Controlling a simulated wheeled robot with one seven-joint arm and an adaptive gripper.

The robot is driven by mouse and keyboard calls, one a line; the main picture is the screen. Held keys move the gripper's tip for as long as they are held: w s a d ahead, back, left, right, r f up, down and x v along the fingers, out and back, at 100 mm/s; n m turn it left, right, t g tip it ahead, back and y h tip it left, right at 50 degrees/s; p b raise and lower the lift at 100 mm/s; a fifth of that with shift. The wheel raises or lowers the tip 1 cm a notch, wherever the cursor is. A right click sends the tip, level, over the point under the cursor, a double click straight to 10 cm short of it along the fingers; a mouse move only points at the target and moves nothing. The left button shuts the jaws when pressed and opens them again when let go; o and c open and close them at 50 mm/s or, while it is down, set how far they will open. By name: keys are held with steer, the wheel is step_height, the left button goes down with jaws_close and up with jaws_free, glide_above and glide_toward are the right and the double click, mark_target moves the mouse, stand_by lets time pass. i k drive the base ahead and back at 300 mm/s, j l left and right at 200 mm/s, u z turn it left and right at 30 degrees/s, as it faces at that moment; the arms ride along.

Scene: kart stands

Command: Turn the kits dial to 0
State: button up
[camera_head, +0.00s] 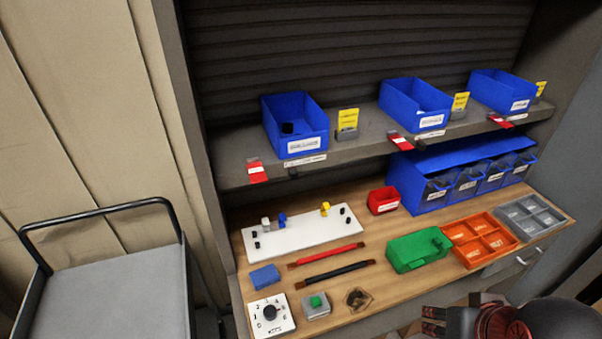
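The kits dial (270,313) is a black round knob on a white square plate with numbers around it. It sits at the front left corner of the wooden bench. The lettering below the knob is too small to read surely, and I cannot tell which number the knob points to. My gripper (432,321) is at the bottom right edge of the view, well to the right of the dial and apart from it. Its fingers show only in part, and I cannot tell whether they are open or shut. I see nothing held in it.
Beside the dial are a green button box (316,304), a blue block (264,276) and a small brown holder (358,298). Red (326,256) and black (339,275) rods lie behind. A green box (418,250) and orange tray (482,240) stand right. A cart (105,290) stands left.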

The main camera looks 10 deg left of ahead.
mark_target(270, 311)
steer(key=u, duration=1.45)
